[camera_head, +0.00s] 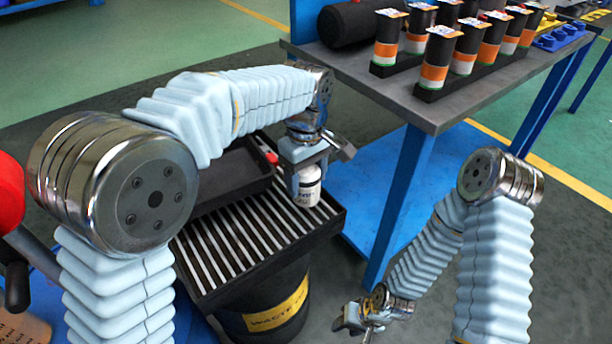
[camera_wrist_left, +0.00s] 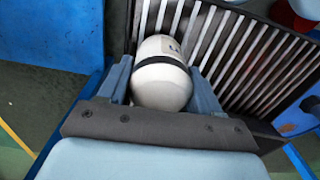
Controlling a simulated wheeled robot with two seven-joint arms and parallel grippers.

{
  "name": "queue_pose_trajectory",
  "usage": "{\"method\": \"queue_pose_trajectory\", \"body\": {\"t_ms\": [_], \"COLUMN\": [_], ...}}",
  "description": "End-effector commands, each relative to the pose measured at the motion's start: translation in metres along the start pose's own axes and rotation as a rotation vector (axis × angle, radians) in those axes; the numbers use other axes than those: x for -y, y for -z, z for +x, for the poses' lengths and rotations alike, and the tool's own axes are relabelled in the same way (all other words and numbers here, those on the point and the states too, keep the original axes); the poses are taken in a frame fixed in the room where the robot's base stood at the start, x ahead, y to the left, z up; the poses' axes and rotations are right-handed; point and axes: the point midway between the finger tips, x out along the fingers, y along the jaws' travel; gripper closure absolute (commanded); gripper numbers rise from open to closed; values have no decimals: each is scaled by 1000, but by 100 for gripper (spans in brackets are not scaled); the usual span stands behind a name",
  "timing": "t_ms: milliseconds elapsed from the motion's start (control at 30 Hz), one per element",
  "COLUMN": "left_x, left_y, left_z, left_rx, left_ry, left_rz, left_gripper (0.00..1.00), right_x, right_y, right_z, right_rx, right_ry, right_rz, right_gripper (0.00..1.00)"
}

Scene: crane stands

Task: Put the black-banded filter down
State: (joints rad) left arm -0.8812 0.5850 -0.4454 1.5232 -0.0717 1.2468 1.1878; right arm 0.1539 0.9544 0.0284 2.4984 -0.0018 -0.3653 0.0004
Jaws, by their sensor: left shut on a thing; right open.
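The black-banded filter (camera_head: 308,188) is a white cylinder with a dark band and a rounded top. My left gripper (camera_head: 306,172) is shut on it, with one finger on each side. The filter is upright at the right part of the slatted rack (camera_head: 228,243). In the left wrist view the filter (camera_wrist_left: 162,75) sits between the fingers, with the slats behind it. I cannot tell whether its base touches the slats. My right gripper (camera_head: 362,318) is open and empty, low at the bottom of the head view, away from the rack.
A dark tray (camera_head: 232,178) lies at the back of the rack. A waste drum (camera_head: 268,312) with a yellow label stands under it. A grey-topped blue table (camera_head: 440,112) at the right holds several orange-banded canisters (camera_head: 434,76). Most slats in front are clear.

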Motion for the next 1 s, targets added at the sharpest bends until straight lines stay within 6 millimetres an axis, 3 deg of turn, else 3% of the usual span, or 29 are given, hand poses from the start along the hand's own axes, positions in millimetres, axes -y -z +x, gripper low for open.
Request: {"method": "queue_pose_trajectory", "body": {"t_ms": [133,167,300,667,767,1000], "left_x": [0,0,0,0,-1,-1], "left_y": [0,0,0,0,0,0], "left_z": [4,3,3,-4,-20,-77], "left_rx": [0,0,0,-1,-1,-2], "left_ry": [0,1,1,-2,-3,-3], "left_rz": [0,0,0,0,0,-1], "left_gripper": [78,32,11,11,11,11], "right_x": [-1,-1,-1,0,1,5], "right_y": [0,0,0,0,0,0], "right_z": [2,1,1,-1,-3,-12], "right_rx": [0,0,0,0,0,1], "right_ry": [0,0,0,0,0,1], "right_rz": [0,0,0,0,0,-2], "right_gripper": [57,57,57,57,57,57]}}
